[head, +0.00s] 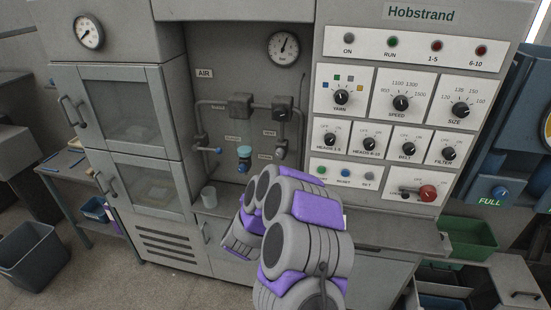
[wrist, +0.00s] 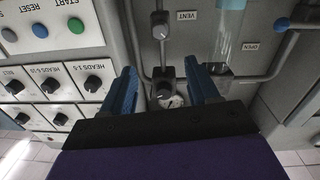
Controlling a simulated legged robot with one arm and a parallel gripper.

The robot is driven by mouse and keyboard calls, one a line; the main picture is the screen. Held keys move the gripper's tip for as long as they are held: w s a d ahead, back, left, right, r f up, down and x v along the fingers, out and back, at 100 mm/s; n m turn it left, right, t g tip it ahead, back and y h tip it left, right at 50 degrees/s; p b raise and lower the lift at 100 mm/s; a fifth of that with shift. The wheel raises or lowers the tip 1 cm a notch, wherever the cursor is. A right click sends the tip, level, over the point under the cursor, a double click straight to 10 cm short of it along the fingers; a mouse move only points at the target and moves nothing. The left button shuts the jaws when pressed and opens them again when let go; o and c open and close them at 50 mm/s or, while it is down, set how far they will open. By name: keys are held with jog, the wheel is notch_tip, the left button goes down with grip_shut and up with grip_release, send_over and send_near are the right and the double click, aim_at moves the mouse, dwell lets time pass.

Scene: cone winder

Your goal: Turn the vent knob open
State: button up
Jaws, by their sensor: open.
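The vent knob (wrist: 160,29) is a small grey knob on a pipe, beside the VENT label (wrist: 187,15) at the top of the wrist view, which shows the panel upside down. In the head view the knob (head: 280,153) is small, low on the right-hand pipe; I cannot tell its setting. My gripper (wrist: 162,74) is open and empty, its two blue fingers apart. The vent knob lies beyond the fingertips, near the line midway between them, with no contact visible. A black regulator knob (wrist: 165,89) shows between the fingers. My arm hides the gripper in the head view.
The control panel (head: 375,150) stands to the right, with rows of knobs. A grey cup (head: 209,196) stands on the ledge below.

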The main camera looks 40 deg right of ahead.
aim_at(279, 156)
jog(key=b+x, duration=0.2)
jog(key=x, duration=1.4)
jog(key=shift+w+d, duration=0.25)
jog(key=c, duration=1)
